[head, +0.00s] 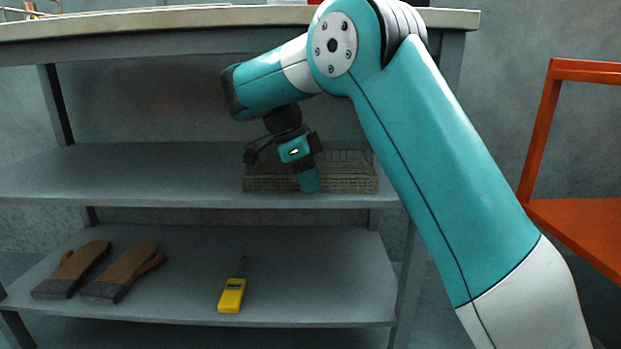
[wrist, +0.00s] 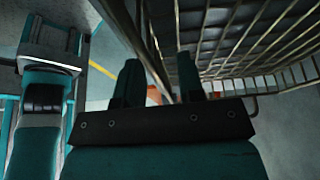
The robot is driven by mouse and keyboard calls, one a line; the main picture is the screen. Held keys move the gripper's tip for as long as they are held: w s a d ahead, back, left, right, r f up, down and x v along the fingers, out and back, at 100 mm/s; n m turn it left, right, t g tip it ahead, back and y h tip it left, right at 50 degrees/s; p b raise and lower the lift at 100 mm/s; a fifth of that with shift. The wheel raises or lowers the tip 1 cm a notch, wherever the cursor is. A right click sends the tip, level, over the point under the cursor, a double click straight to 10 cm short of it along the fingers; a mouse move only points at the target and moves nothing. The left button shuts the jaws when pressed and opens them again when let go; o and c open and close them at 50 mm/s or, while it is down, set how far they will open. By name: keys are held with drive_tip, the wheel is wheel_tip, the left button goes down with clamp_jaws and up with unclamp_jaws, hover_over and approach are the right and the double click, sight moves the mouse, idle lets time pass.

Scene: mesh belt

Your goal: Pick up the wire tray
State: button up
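The wire tray (head: 350,178) is a shallow grey-brown mesh basket on the right part of the middle shelf. My gripper (head: 308,181) is at its front left, pointing down, and hides part of the tray. In the wrist view, the tray's wire mesh (wrist: 255,40) fills the upper right. My gripper (wrist: 158,62) shows two dark fingers apart, with a visible gap between them. A thin strip of mesh appears in that gap, at the tray's near edge. I cannot tell whether either finger touches the wire.
The middle shelf (head: 130,172) is clear to the left of the tray, and a worktop (head: 200,17) overhangs it. The lower shelf (head: 310,270) holds brown gloves (head: 125,272) and a yellow handheld device (head: 232,295). An orange frame (head: 575,215) stands at the right.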

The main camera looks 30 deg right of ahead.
clamp_jaws()
drive_tip(key=shift+r, duration=0.1)
